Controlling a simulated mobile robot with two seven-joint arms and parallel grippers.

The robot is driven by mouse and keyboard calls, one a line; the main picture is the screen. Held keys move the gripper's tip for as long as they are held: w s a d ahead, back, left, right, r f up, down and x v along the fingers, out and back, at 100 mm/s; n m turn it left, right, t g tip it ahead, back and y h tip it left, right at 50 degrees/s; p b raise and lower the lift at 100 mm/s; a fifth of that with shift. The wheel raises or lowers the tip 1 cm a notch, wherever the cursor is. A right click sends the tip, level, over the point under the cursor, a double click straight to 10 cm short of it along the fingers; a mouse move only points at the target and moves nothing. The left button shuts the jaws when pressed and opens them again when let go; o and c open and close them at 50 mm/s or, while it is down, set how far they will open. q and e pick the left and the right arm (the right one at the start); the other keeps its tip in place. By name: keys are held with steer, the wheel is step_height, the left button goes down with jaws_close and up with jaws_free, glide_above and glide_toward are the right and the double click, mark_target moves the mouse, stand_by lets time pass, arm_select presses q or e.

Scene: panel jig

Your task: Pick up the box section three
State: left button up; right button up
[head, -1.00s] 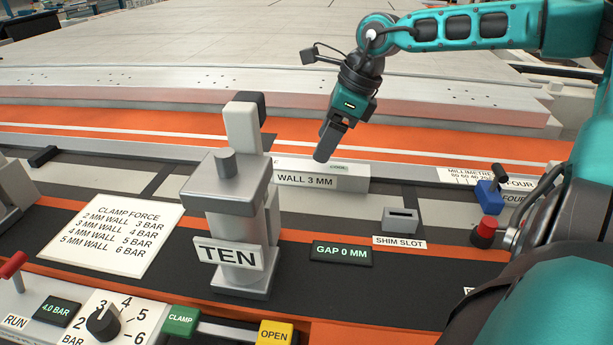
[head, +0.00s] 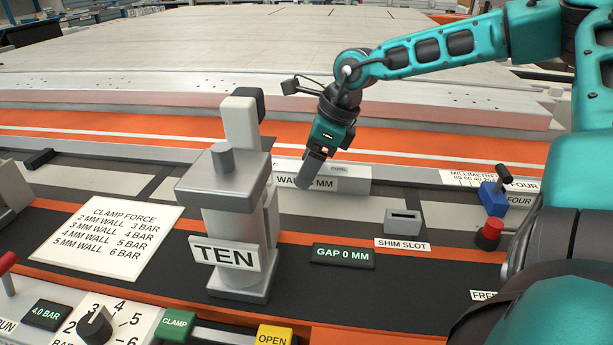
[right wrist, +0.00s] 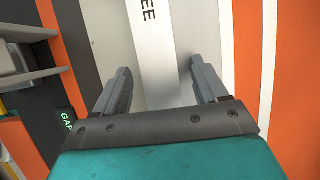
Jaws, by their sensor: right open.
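The box section three (head: 355,182) is a pale grey bar marked "WALL 3 MM", lying behind the clamp marked TEN in the head view. The clamp hides its left part. My right gripper (head: 308,178) points down at the bar and covers part of its label. In the right wrist view the bar (right wrist: 152,45) shows letters ending in "EE" and runs between the two spread fingers of the right gripper (right wrist: 158,75). The fingers are open, one to each side of the bar; I cannot tell how high they are above it. My left gripper is not in view.
The clamp TEN (head: 228,190) stands tall just left of my right gripper. A large panel (head: 270,55) fills the back.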

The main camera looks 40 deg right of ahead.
steer(key=shift+c, duration=0.3)
jaws_close()
stand_by(0.3)
